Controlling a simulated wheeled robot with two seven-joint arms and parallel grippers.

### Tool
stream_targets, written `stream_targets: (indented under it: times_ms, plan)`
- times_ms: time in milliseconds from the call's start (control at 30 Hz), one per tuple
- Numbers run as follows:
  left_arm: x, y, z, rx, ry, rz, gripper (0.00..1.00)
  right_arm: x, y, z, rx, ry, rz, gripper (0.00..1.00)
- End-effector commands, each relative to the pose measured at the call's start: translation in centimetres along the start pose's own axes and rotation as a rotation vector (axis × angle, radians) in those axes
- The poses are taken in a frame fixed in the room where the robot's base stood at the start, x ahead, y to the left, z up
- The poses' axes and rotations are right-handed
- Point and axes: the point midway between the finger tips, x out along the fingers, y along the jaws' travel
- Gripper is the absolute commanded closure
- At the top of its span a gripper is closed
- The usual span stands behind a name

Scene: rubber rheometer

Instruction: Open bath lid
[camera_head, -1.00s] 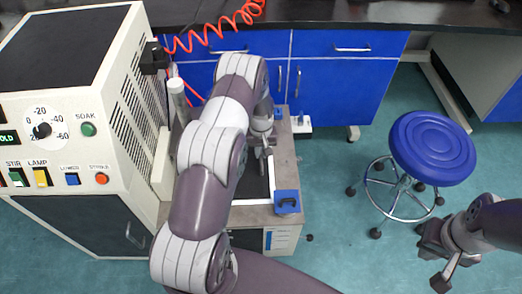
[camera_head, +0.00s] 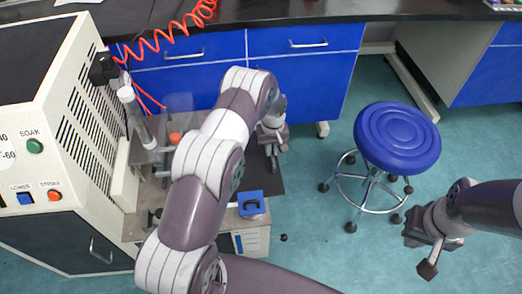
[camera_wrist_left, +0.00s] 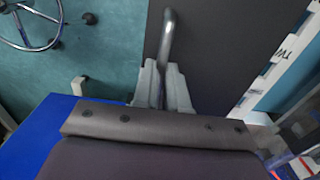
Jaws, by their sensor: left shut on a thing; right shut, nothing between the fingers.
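The bath lid (camera_head: 274,183) is a dark flat plate. In the head view it shows right of my left arm and reaches past the right side of the bath unit (camera_head: 140,226). My left gripper (camera_head: 273,156) is at the lid, its fingers shut on the lid's metal bar handle. In the left wrist view the two fingers (camera_wrist_left: 163,88) close around the grey handle (camera_wrist_left: 168,38), with the dark lid behind it. My left arm hides much of the bath top. My right gripper (camera_head: 432,256) is shut and empty, above the floor at the right.
A large cream instrument (camera_head: 75,120) with knobs and buttons stands at the left. A blue stool (camera_head: 397,138) stands on the floor at the right. Blue cabinets (camera_head: 303,85) line the back. A blue block (camera_head: 251,204) sits at the bath's front corner.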

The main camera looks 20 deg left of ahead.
Motion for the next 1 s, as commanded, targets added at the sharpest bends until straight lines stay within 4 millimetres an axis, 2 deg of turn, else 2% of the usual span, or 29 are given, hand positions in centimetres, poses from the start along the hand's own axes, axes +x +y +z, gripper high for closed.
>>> stream_targets:
  times_ms: [133,433,467,500,533,833,933,1000]
  plan:
    - [0.0,0.6,0.0,0.001,0.001,0.001,1.00,0.1,0.0,0.0,0.000,0.000,0.000,1.00]
    - [-0.1,0.6,0.0,0.000,0.001,0.001,1.00,0.1,0.0,0.0,0.000,0.000,0.000,1.00]
    - [-0.1,0.6,0.0,0.000,0.001,0.001,0.81,0.1,0.0,0.0,0.000,0.000,0.000,1.00]
    - [-0.1,0.6,0.0,0.000,0.001,0.001,0.68,0.1,0.0,0.0,0.000,0.000,0.000,1.00]
    - [-0.1,0.6,0.0,0.000,0.001,0.001,0.62,0.1,0.0,0.0,0.000,0.000,0.000,1.00]
    - [-0.3,0.6,0.0,0.000,0.001,0.001,0.62,0.0,0.0,0.0,0.000,0.000,0.000,1.00]
    - [-1.9,0.7,-0.1,0.000,0.003,0.002,0.62,-0.5,0.0,-0.1,0.000,0.000,0.000,1.00]
    - [-3.7,0.7,-0.1,0.000,0.004,0.003,0.62,-1.0,0.0,-0.1,0.000,0.000,0.000,1.00]
